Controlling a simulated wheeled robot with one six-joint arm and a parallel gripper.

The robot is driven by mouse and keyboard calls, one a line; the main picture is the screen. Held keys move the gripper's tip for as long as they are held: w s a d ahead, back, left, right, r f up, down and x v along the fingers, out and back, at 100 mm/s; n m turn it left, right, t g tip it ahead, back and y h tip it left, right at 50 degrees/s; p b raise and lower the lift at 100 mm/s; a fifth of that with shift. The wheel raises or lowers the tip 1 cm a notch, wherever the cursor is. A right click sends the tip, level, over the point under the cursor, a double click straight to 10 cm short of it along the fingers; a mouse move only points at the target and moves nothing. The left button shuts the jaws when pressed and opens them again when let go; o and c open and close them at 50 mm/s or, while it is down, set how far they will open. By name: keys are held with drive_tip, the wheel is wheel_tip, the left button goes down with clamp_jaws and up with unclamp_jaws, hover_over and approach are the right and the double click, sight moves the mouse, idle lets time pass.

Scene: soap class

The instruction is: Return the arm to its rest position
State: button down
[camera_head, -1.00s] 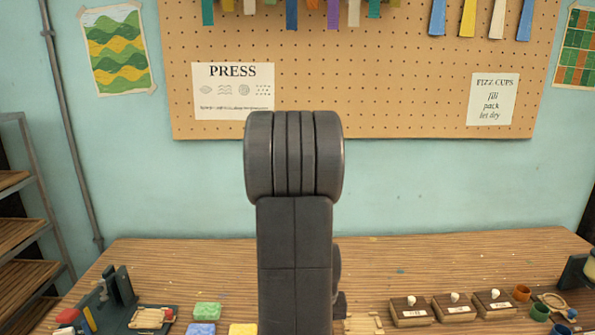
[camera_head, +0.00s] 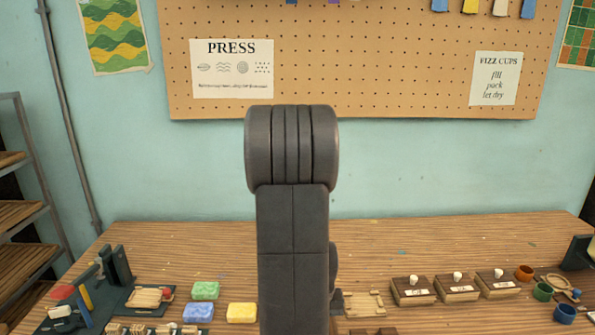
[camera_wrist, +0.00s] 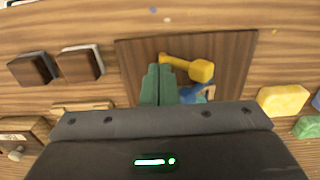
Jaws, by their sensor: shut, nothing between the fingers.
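My arm (camera_head: 293,225) stands upright in the middle of the head view, its rounded joint in front of the wall. It hides part of the bench, and my gripper cannot be made out there. In the wrist view my gripper (camera_wrist: 159,70) shows as green fingers, closed together with nothing between them. The fingertips appear over a dark brown board (camera_wrist: 230,45). A yellow mallet-like tool (camera_wrist: 192,67) lies on the board just beyond and right of the tips. A blue thing (camera_wrist: 195,93) is partly hidden beside the fingers.
The wooden bench (camera_head: 420,240) holds green (camera_head: 205,290), yellow (camera_head: 241,313) and blue (camera_head: 198,312) soap blocks, a dark press-like fixture (camera_head: 115,270) at left, and wooden boxes (camera_head: 413,290) and small cups (camera_head: 543,291) at right. Its back strip is largely clear.

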drive_tip(key=shift+r, duration=0.15)
wheel_tip(320, 180, up, 7)
drive_tip(key=p, duration=0.6)
wheel_tip(320, 180, down, 8)
drive_tip(key=b, duration=0.6)
drive_tip(key=shift+a+r, duration=0.1)
drive_tip(key=shift+r, duration=0.05)
drive_tip(key=d, duration=0.4)
drive_tip(key=shift+d, duration=0.15)
drive_tip(key=shift+w+d+f, duration=0.1)
drive_tip(key=shift+d+f, duration=0.3)
drive_tip(key=shift+d, duration=0.35)
